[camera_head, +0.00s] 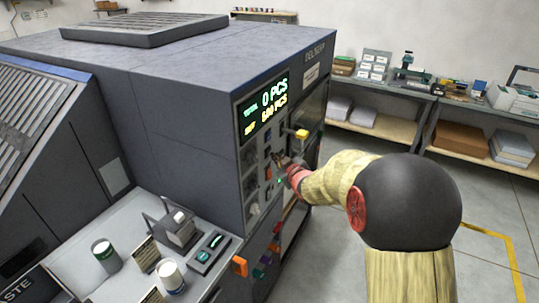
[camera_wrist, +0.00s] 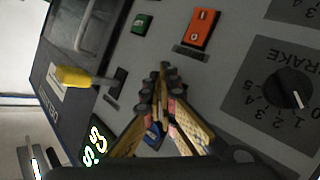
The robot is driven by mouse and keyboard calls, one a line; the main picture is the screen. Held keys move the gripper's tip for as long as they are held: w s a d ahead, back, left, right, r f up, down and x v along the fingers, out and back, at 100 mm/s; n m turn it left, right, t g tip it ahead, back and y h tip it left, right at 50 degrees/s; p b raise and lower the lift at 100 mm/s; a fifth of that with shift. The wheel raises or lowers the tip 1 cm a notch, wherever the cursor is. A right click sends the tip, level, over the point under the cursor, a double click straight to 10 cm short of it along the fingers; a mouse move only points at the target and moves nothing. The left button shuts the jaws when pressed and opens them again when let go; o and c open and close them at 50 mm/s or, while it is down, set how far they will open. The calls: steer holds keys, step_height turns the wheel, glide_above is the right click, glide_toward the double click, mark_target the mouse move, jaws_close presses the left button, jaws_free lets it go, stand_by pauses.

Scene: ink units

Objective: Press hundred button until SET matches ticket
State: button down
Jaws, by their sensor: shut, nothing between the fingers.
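The counter display (camera_head: 264,108) on the dark machine's control panel shows TOTAL 0 PCS in the head view. Its SET line below is lit, but I cannot read the number with certainty. My gripper (camera_head: 281,162) is at the panel below the display. In the wrist view my gripper (camera_wrist: 163,72) is shut and empty, with its fingertips over the panel face. I cannot tell whether they touch it. A blue button (camera_wrist: 153,134) shows partly behind the fingers. Which button is the hundred button is not clear, and no ticket is readable.
The panel also has a green button (camera_wrist: 143,23), an orange rocker switch (camera_wrist: 199,27), a black BRAKE dial (camera_wrist: 288,90) and a protruding yellow-tipped lever (camera_wrist: 74,77). Cans, small cards and a device stand on the grey bench (camera_head: 90,284). Open floor lies to the right.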

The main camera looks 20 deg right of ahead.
steer(key=shift+w+a+b, duration=0.25)
steer(key=shift+w+b, duration=0.1)
steer(key=shift+w, duration=0.05)
stand_by(1.1)
steer(key=shift+r, duration=0.1)
steer(key=shift+s+d, duration=0.55)
steer(key=shift+s, duration=0.2)
steer(key=s+d+p, duration=0.1)
steer(key=s, duration=0.1)
steer(key=s+d, duration=0.2)
steer(key=shift+p, duration=0.4)
stand_by(0.7)
